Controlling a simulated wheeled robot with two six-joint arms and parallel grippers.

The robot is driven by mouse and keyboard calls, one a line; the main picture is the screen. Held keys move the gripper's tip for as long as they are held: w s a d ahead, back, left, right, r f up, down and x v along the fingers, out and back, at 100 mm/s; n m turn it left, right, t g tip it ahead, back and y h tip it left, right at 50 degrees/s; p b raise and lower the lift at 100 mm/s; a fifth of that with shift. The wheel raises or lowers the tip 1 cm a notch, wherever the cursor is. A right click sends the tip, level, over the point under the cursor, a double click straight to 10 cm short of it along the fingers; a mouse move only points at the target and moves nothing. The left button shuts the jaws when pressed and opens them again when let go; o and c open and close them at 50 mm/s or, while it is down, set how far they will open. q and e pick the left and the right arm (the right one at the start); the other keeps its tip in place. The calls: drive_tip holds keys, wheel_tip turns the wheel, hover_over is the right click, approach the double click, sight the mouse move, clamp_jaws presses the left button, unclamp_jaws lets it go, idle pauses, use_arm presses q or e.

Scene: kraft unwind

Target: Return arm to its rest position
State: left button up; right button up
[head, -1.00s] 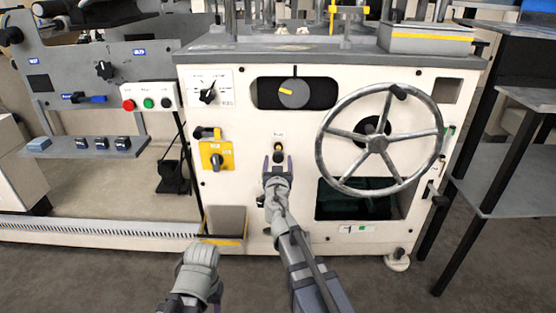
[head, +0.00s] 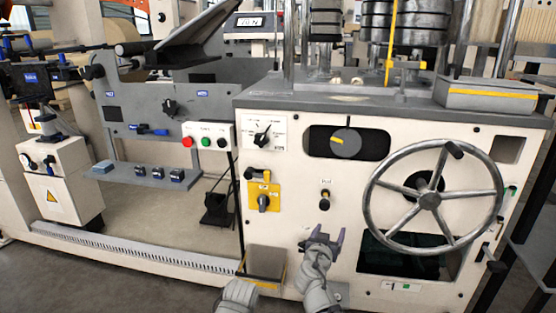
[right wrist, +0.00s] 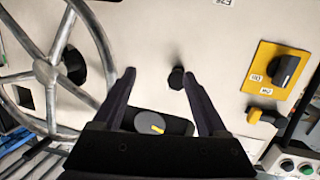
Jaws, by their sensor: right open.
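My right gripper (head: 332,233) is open and empty in front of the white machine panel (head: 290,225), below a small black knob (head: 325,194). In the right wrist view, the open fingers (right wrist: 159,74) point at the panel. The knob (right wrist: 177,77) appears near the right-hand fingertip, with nothing between the fingers held. My left arm's grey end (head: 238,296) shows at the bottom edge; its fingers cannot be made out.
A large metal handwheel (head: 432,195) stands out from the panel to the right. A yellow switch plate (head: 264,197) is to the left, above an open bin (head: 265,262). A rotary dial (head: 345,142) sits above the knob. Grey floor is at lower left.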

drive_tip(key=s+a+f+n+g+y+p, duration=0.4)
drive_tip(key=s+a+g, duration=0.35)
drive_tip(key=s, duration=0.45)
drive_tip(key=s+a+f+n+g+y+p, duration=0.2)
drive_tip(key=s+a+f+n+g+p, duration=0.15)
drive_tip(key=s+a+f+g, duration=0.6)
use_arm(q)
wheel_tip(320, 180, up, 45)
drive_tip(key=p, duration=3.6)
drive_tip(key=shift+r+p, duration=0.15)
drive_tip(key=shift+p, duration=0.2)
use_arm(e)
wheel_tip(320, 180, up, 41)
drive_tip(key=s+d+t, duration=0.1)
drive_tip(key=t, duration=0.1)
drive_tip(key=shift+s+d+n+t, duration=0.3)
drive_tip(key=shift+s+d+n, duration=0.05)
drive_tip(key=shift+s+d, duration=0.05)
drive_tip(key=shift+f, duration=0.15)
